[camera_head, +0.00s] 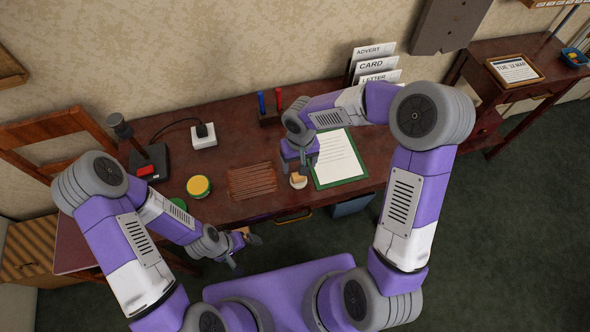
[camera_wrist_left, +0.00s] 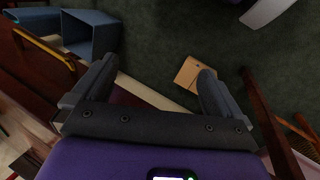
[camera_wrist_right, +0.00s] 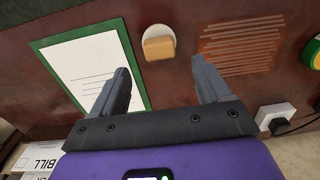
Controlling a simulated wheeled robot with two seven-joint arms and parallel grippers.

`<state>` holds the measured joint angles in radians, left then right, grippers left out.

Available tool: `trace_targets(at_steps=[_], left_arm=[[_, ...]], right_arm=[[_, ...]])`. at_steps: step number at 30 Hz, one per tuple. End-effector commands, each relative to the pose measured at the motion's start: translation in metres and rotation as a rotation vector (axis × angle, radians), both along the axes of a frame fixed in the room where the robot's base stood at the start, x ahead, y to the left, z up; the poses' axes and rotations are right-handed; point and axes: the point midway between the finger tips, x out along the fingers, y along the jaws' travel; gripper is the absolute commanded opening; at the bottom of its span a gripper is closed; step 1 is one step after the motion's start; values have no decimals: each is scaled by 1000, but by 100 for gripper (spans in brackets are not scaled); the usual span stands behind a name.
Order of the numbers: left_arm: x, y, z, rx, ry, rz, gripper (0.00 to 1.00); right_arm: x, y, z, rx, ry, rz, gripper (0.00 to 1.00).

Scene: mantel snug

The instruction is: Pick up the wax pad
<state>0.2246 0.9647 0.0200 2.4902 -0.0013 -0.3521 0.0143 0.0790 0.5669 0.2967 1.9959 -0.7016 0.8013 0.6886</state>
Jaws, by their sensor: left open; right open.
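A yellow round pad (camera_head: 198,186) with a green rim sits on the desk left of the brown slatted mat; its edge shows at the right of the right wrist view (camera_wrist_right: 314,54). A small tan block (camera_head: 298,178) lies on a white round dish; it also shows in the right wrist view (camera_wrist_right: 158,47). I cannot tell which is the wax pad. My right gripper (camera_head: 302,164) is open and empty above the desk by the dish, which appears between its fingers in its wrist view. My left gripper (camera_head: 246,252) is open and empty, low before the desk.
A green-edged clipboard (camera_head: 338,158) lies right of the dish, the slatted mat (camera_head: 252,181) left. A white socket block (camera_head: 203,136) and a pen stand (camera_head: 270,117) are behind. A tan box (camera_wrist_left: 188,73) and blue bin (camera_wrist_left: 90,34) are below the desk.

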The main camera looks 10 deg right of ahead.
Motion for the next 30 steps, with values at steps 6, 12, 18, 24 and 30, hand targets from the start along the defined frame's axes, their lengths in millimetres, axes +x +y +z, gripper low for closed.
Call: trace_targets(at_steps=[6, 12, 18, 24, 30], left_arm=[[0, 0, -8, 0, 1, 0, 100], [0, 0, -18, 0, 1, 0, 100], [0, 0, -25, 0, 0, 0, 100], [0, 0, -25, 0, 0, 0, 100], [0, 0, -25, 0, 0, 0, 100]], right_arm=[[2, -3, -16, -22, -5, -5, 77], [-2, 0, -44, -20, -2, -4, 77], [-3, 1, -69, -20, -4, -4, 77], [-3, 1, -71, -20, -6, -5, 77], [-3, 1, -71, -20, -6, -5, 60]])
